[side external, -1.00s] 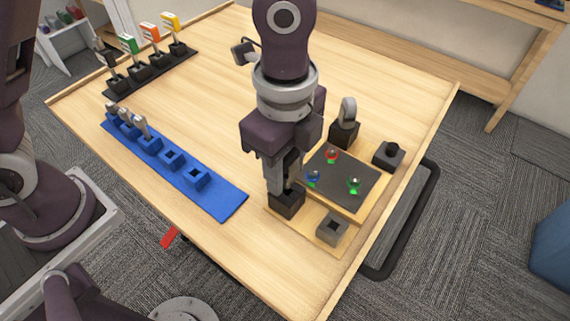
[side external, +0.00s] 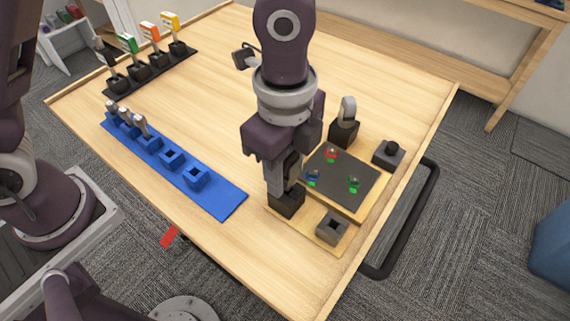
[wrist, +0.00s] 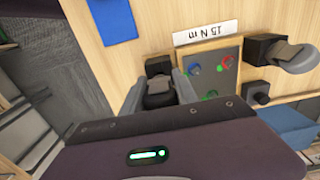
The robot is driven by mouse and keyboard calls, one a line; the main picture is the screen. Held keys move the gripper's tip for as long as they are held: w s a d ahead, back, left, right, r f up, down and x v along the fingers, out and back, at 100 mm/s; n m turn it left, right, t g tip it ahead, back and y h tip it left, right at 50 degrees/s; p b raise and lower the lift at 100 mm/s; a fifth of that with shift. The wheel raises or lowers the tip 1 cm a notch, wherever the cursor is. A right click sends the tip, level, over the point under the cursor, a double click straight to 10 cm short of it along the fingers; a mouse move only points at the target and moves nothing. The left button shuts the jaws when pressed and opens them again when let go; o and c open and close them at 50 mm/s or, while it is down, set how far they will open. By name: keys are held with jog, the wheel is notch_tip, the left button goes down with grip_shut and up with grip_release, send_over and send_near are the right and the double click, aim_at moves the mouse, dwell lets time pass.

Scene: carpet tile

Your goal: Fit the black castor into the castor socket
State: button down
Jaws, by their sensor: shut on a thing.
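My gripper (side external: 283,188) points down over the near left part of the wooden board. In the wrist view its grey fingers (wrist: 160,90) are shut on the black castor (wrist: 158,86). Directly below is the castor socket, a black block (side external: 287,204), which also shows in the wrist view (wrist: 158,64). The castor's lower end is at the socket's top. The fingers and the castor hide the opening, so I cannot tell how deep it sits.
A dark panel (side external: 338,178) with red, blue and green parts lies to the right. A grey block with a square hole (side external: 332,229), a knob block (side external: 388,154) and a black block with a grey wheel (side external: 344,126) stand around it. A blue rack (side external: 222,198) lies left.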

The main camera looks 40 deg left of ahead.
jog(key=shift+f, duration=0.9)
jog(key=c, duration=0.9)
grip_release()
jog(key=shift+o, duration=0.2)
notch_tip(320, 180, up, 7)
jog(key=shift+r, duration=0.1)
